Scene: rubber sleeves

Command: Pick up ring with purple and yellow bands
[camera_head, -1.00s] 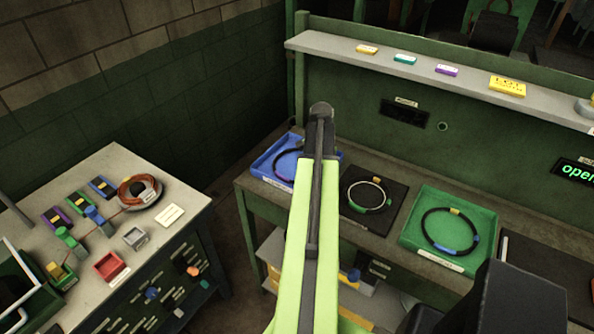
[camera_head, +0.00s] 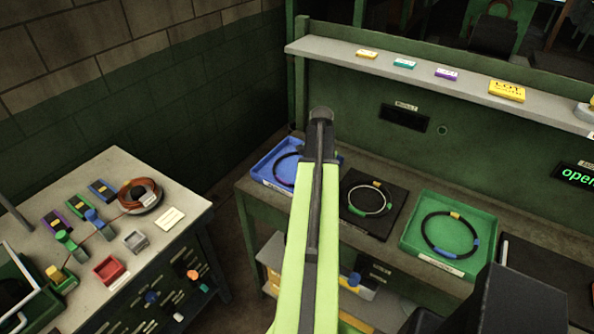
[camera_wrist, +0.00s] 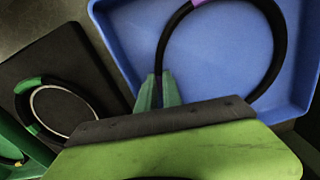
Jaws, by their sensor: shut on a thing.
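A black ring (camera_wrist: 279,48) lies over the blue tray in the wrist view, with a purple band on its upper left arc. Its lower part is hidden behind my wrist, and I see no yellow band. My gripper (camera_wrist: 159,91) has its green fingers shut on the left side of this ring. In the head view the ring (camera_head: 276,166) shows at the blue tray (camera_head: 258,171), partly behind my arm. My gripper's fingers are hidden there. I cannot tell whether the ring is lifted off the tray floor.
A black mat (camera_head: 351,217) with a white and black ring (camera_head: 386,205) lies right of the blue tray. Further right is a green tray (camera_head: 409,226) with another black ring (camera_head: 426,220). A shelf (camera_head: 430,72) runs behind. A side table (camera_head: 180,235) stands left.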

